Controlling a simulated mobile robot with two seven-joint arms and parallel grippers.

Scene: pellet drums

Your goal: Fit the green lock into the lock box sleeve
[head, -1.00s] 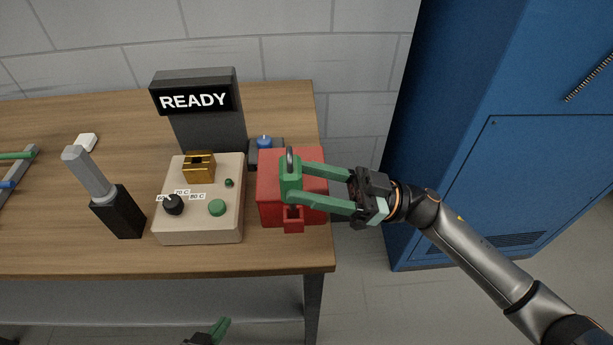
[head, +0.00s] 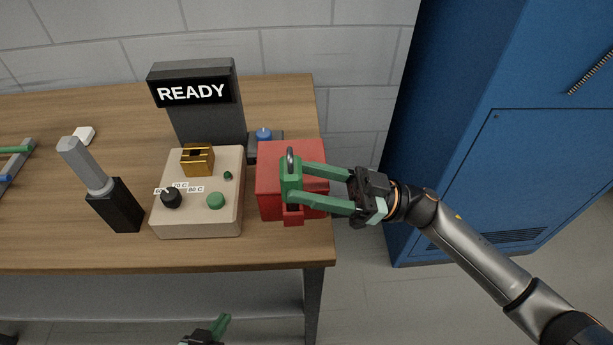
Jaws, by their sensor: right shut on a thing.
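The green lock (head: 291,178), with its grey shackle up, is held upright between the fingers of my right gripper (head: 294,182), which is shut on it. The red lock box (head: 268,152) stands near the right end of the table, behind and around the lock in the picture. The lock box sleeve (head: 293,216) is a small red holder at the box's front; the lock's lower end appears just above it. I cannot tell whether the lock has entered the sleeve. My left gripper (head: 212,331) shows only partly at the bottom edge, away from the box; its opening is unclear.
A beige control panel (head: 185,226) with a knob and green button stands left of the box, before a black READY display (head: 193,94). A blue-topped dark item (head: 264,135) sits behind the box. A blue cabinet (head: 500,180) stands right of the table.

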